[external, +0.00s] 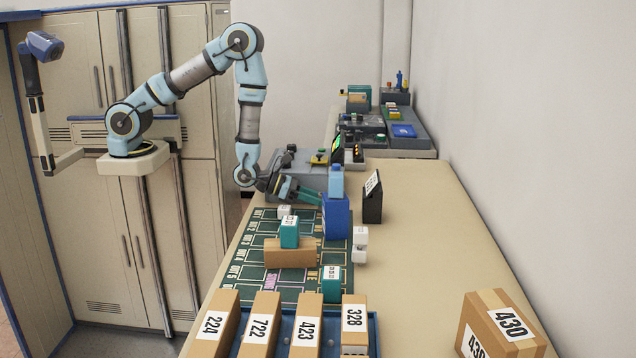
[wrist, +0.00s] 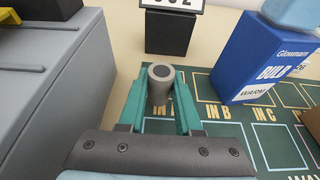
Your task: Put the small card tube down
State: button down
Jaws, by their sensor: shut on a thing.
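The small card tube (wrist: 161,84) is a short grey-brown cylinder with a dark hole in its top, seen in the wrist view. My gripper (wrist: 160,95) has teal fingers shut on it from both sides, and the tube looks upright. It is over the far-left edge of the dark green marked mat (wrist: 205,90), near the "IN" labels. I cannot tell whether its lower end touches the surface. In the external view my gripper (external: 312,197) reaches in low at the mat's far end, left of the blue box, and the tube is not clearly visible.
A blue bulb box (external: 336,216) with a light-blue item on top stands close right of my gripper. A dark numbered block (external: 372,198) stands beyond it. A grey machine (wrist: 45,80) is close on the left. Brown cartons and teal boxes occupy the nearer mat; the right tabletop is largely clear.

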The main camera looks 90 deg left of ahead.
jog(key=shift+f+b, duration=0.4)
jog(key=shift+b, duration=0.1)
jog(key=shift+f+b, duration=0.25)
jog(key=shift+b, duration=0.05)
jog(key=c, duration=0.6)
grip_release()
jog(key=shift+r, duration=0.2)
